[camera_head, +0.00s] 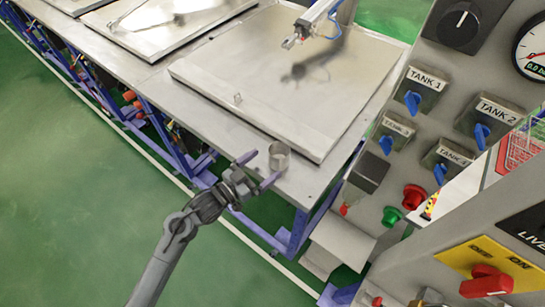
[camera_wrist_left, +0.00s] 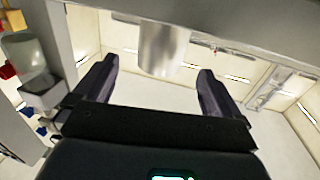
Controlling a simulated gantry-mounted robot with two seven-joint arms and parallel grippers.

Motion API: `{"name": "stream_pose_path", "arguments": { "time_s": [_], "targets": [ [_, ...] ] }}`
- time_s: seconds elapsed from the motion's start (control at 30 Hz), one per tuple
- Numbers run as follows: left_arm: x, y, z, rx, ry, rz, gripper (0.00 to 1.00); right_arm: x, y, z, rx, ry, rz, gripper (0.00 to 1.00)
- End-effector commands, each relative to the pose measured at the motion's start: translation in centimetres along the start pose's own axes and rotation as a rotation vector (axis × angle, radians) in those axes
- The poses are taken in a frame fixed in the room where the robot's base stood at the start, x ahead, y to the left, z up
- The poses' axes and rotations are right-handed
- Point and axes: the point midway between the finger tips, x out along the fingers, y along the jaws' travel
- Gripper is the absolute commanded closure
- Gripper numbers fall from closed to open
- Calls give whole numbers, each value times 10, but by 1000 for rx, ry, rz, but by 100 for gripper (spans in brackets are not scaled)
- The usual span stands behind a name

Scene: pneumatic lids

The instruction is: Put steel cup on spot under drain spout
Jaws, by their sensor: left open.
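The steel cup (camera_head: 279,156) stands at the near corner of the metal table in the head view. In the left wrist view the cup (camera_wrist_left: 163,48) is a shiny cylinder between and beyond the fingertips. My left gripper (camera_head: 259,171) is open and empty at the table edge, its fingers pointing at the cup with a small gap. The two dark fingers (camera_wrist_left: 157,82) are spread to either side of the cup in the wrist view. I cannot make out the drain spout or the spot under it. My right gripper is not in view.
A large square metal lid (camera_head: 265,80) lies on the table (camera_head: 215,103) behind the cup. A grey control panel (camera_head: 415,150) with knobs and buttons stands at the right. Green floor is open at the left.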

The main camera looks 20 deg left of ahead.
Motion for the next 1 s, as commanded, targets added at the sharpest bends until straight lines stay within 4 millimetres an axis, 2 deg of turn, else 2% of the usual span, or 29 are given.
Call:
{"name": "stream_pose_path", "arguments": {
  "time_s": [0.1, 0.37, 0.57, 0.67, 0.8, 1.0],
  "targets": [
    [-14, 0, 1, 0, -1, 1, 2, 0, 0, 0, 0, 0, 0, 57],
    [-25, 2, 6, 7, -46, -17, 2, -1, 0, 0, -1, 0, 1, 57],
    [-46, 11, 33, 33, -274, -106, 2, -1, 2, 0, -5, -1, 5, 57],
    [-69, 19, 50, 35, -446, -163, 2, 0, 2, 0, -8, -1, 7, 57],
    [-116, 35, 69, 12, -711, -227, 2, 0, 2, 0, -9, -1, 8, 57],
    [-187, 66, 80, -57, -1033, -259, 2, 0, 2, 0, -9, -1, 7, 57]
  ]
}}
